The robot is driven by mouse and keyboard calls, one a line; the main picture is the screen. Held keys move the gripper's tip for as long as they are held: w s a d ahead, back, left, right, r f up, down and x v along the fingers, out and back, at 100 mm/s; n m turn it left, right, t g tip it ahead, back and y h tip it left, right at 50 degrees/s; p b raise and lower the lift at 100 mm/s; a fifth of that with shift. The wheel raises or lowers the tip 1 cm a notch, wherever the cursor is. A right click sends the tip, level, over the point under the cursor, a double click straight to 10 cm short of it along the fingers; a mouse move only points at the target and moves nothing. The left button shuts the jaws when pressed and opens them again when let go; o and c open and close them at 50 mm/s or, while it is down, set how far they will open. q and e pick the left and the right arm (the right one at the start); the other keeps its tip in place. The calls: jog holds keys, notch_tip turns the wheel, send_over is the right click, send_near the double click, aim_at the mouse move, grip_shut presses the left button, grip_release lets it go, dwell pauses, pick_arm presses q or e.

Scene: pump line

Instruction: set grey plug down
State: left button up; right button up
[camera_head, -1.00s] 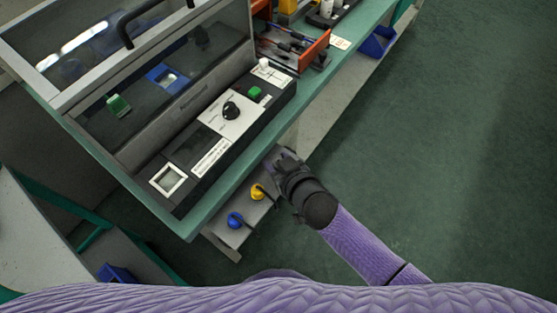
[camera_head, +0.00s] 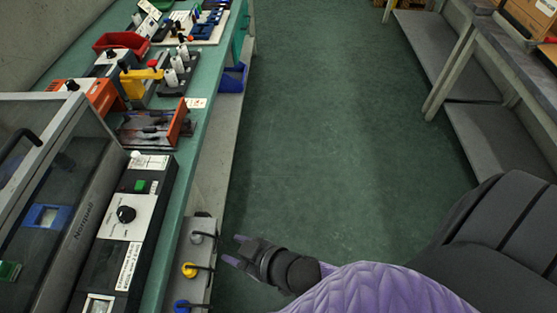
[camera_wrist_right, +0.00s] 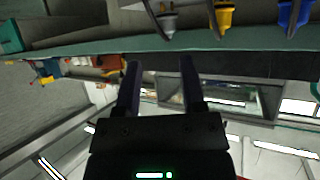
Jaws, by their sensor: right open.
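The grey plug (camera_head: 196,237) sits on the narrow grey panel beside the bench, in line with a yellow plug (camera_head: 189,270) and a blue plug (camera_head: 181,304). My right gripper (camera_head: 233,251) is just to the right of the grey plug, open and apart from it. In the right wrist view the open fingers (camera_wrist_right: 160,68) have nothing between them. The grey plug (camera_wrist_right: 167,24) hangs near the top edge there, beyond the fingertips, with the yellow plug (camera_wrist_right: 225,15) and blue plug (camera_wrist_right: 292,14) to its right. My left gripper is not in view.
The green bench (camera_head: 172,225) carries a machine with a clear lid (camera_head: 50,150) and a control panel with a black knob (camera_head: 126,214). An orange tray (camera_head: 182,125) of tools stands farther along. Open green floor (camera_head: 310,150) lies right of the bench.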

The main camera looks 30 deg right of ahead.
jog(key=s+d+f+m+g+h, duration=0.1)
jog(key=s+d+f+g+h, duration=0.1)
jog(key=s+d+f, duration=0.35)
jog(key=s+d+f+m+g+h, duration=0.1)
jog(key=s+d+f+g+h, duration=0.15)
jog(key=f, duration=0.65)
jog(key=s+d+f+g, duration=0.2)
jog(key=s+f+g, duration=0.1)
jog(key=s, duration=0.6)
jog(key=s+d+f+m+g+h, duration=0.1)
jog(key=s+d+f+g, duration=0.1)
jog(key=s, duration=0.7)
notch_tip(320, 180, down, 2)
jog(key=shift+s+f+g, duration=0.2)
jog(key=shift+s+g, duration=0.05)
jog(key=shift+g, duration=0.2)
jog(key=shift+h, duration=0.25)
